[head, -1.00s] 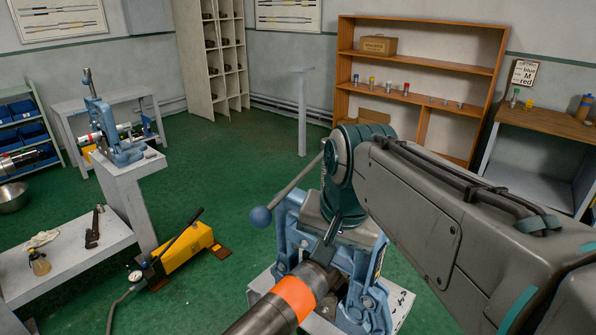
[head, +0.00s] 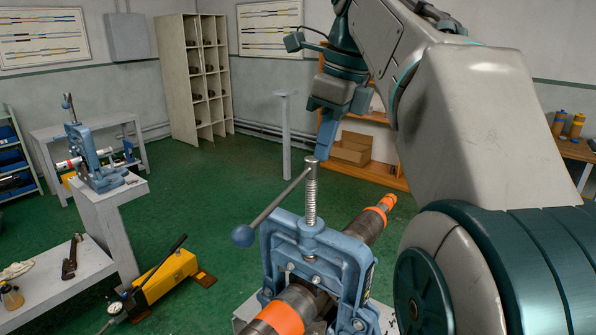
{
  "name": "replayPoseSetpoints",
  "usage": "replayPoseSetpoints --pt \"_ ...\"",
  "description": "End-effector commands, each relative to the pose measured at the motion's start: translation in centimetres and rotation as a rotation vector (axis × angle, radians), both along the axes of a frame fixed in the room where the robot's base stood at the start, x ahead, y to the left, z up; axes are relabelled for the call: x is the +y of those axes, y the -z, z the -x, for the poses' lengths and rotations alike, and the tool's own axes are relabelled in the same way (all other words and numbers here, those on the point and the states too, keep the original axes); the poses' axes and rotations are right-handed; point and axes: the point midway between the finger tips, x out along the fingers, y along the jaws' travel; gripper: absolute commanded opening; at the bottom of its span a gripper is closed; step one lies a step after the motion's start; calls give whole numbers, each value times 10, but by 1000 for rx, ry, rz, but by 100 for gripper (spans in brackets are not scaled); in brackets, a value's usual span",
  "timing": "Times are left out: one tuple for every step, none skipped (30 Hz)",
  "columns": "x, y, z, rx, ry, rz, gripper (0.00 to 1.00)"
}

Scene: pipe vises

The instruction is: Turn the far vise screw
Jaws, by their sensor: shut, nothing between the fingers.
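The far vise (head: 88,165) is blue and stands on a grey pedestal at the left. Its upright screw (head: 69,107) rises above the frame, and a pipe (head: 70,163) with a red band lies by it. The near vise (head: 345,265) is blue, at bottom centre, around a dark pipe (head: 283,312) with orange bands. Its threaded screw (head: 312,200) stands upright, with a slanted bar ending in a ball. My gripper (head: 325,152) points down, shut and empty, just above and right of the near screw's top in the picture; I cannot tell whether they touch. It is far from the far vise.
A yellow hand pump (head: 168,280) with a black lever lies on the green floor at left. A low bench (head: 45,285) holds a wrench (head: 70,258). A thin grey post (head: 286,130) stands behind.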

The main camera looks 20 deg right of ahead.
Motion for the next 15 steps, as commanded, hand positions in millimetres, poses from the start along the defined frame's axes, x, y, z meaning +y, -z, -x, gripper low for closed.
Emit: replayPoseSetpoints --pt "1 6 0 1 0 -1 0" --pt "2 9 -1 1 0 0 0" --pt "3 15 -2 3 -1 0 0" --pt "4 20 -2 3 -1 0 0" --pt "4 25 -3 3 -2 0 0" --pt "5 32 -4 3 -1 0 0" --pt "7 38 -5 2 -2 0 0" --pt "7 43 -6 2 -2 0 0" --pt "9 51 -7 2 -2 0 0" --pt "10 56 -8 2 -2 0 0" --pt "11 62 -9 2 -2 0 0" --pt "12 70 -10 4 -4 1 0" --pt "13 75 -11 2 -3 1 0" --pt "14 81 -12 4 -4 1 0" --pt "15 88 -13 2 -2 0 0"
